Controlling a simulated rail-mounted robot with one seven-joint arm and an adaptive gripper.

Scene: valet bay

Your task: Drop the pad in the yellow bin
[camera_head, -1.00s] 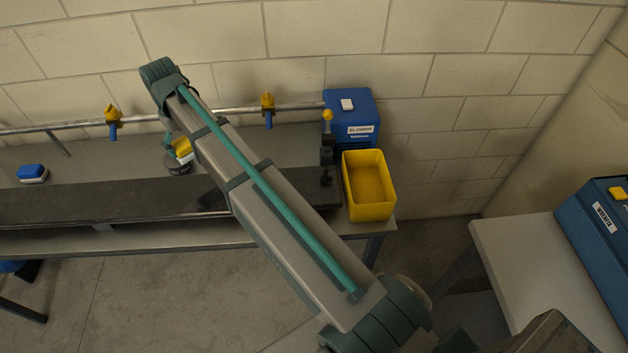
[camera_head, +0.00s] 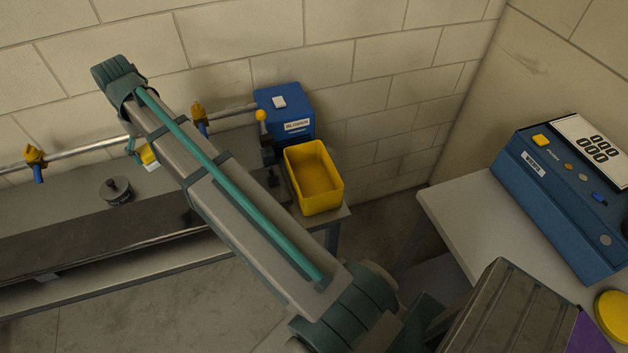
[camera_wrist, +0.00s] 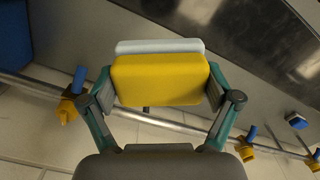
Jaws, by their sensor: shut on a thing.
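The pad (camera_wrist: 160,80) is a yellow block with a white layer, held between the two fingers of my gripper (camera_wrist: 160,92) in the wrist view. In the head view only a small yellow and white part of the pad (camera_head: 149,157) shows beside my arm, which hides most of my gripper. The pad appears to be above the bench. The yellow bin (camera_head: 315,178) is an open box at the right end of the bench, and its visible inside looks empty. My gripper and the pad are to the left of the bin, apart from it.
A blue blower box (camera_head: 285,115) stands behind the bin. A metal rail with yellow-and-blue clamps (camera_head: 200,118) runs along the wall. A black round knobbed piece (camera_head: 115,191) sits on the bench. A blue machine (camera_head: 560,195) stands on the right table.

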